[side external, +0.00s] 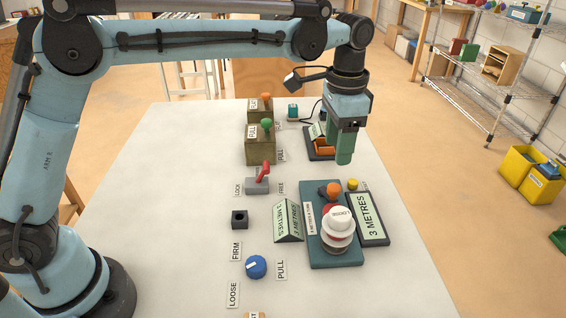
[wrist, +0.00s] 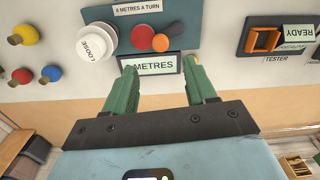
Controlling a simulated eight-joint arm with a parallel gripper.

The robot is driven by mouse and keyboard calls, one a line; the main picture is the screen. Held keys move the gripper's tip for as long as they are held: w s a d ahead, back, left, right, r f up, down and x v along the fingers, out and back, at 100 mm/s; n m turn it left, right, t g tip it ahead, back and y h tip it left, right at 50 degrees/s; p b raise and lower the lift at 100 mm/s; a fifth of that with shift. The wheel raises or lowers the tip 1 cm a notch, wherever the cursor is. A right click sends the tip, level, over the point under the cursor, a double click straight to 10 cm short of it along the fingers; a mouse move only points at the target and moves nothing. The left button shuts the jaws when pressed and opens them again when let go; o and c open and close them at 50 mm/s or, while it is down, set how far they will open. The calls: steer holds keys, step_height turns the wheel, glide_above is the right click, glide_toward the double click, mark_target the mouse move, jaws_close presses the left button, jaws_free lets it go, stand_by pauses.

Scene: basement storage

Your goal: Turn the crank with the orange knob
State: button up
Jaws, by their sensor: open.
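The crank's orange knob (side external: 334,188) stands on the teal base plate (side external: 335,262); in the wrist view the knob (wrist: 160,42) sits beside a red disc (wrist: 142,37). A white knob (side external: 341,219) marked LOOSE partly hides the red part in the side view. A display (side external: 368,218) beside the plate reads 3 METRES. My gripper (side external: 343,160) is open and empty, pointing down above the table, beyond the orange knob in the side view. In the wrist view its fingertips (wrist: 161,66) are apart, with the display between them and the orange knob just beyond.
A yellow knob (side external: 352,184) is close to the orange one. A tester with an orange rocker (side external: 323,146) is near my gripper.

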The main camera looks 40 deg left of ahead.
steer(key=shift+r, duration=1.1)
steer(key=s+a+r+n+t, duration=0.3)
steer(key=s+a+n, duration=0.1)
steer(key=s+a, duration=0.5)
steer(key=s+a+f+n+t, duration=0.3)
steer(key=s+a+f+t, duration=0.1)
steer(key=s+a+f, duration=0.2)
steer(key=shift+s+a+f+n, duration=0.4)
steer(key=shift+s+a, duration=0.35)
steer(key=shift+s, duration=0.55)
steer(key=shift+o, duration=0.2)
steer(key=shift+o, duration=0.3)
steer(key=shift+w+r, duration=0.1)
